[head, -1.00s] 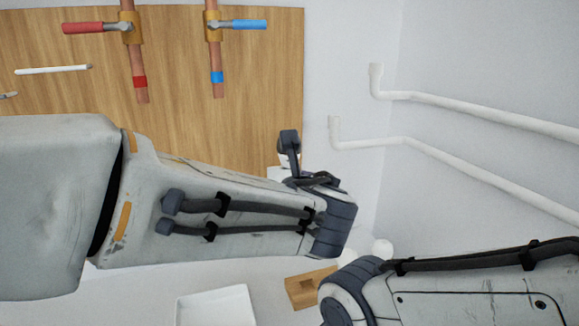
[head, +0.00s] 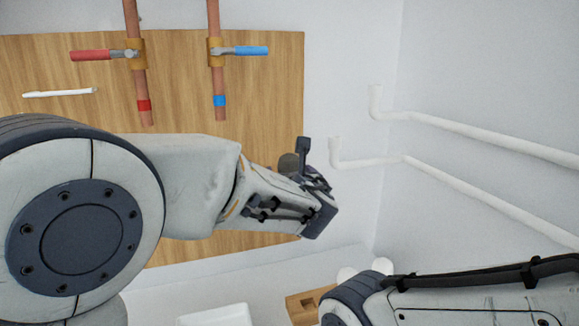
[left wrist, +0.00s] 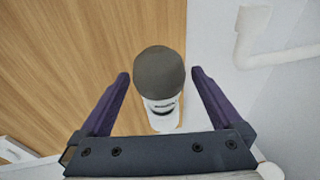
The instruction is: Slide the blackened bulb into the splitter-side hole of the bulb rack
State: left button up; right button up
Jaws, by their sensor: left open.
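The blackened bulb (head: 288,162) shows in the head view as a dark grey-brown dome beside my left gripper (head: 303,160), before the wooden board. In the left wrist view, the bulb (left wrist: 159,70) sits on a white socket-like base (left wrist: 163,118). My left gripper (left wrist: 160,76) is open, with one finger on each side of the bulb and a visible gap to both. A wooden block (head: 303,306), which looks like the bulb rack, is at the bottom centre, partly hidden by my right arm. Its holes are not clear. My right gripper is out of sight.
The wooden board (head: 60,60) carries copper pipes with a red-handled valve (head: 95,55) and a blue-handled valve (head: 250,50). White pipes (head: 470,125) run along the right wall. A white tray (head: 218,315) lies left of the block.

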pick_arm(q)
jog(key=shift+w+f, duration=0.1)
jog(key=shift+w, duration=0.15)
jog(key=c, duration=1.4)
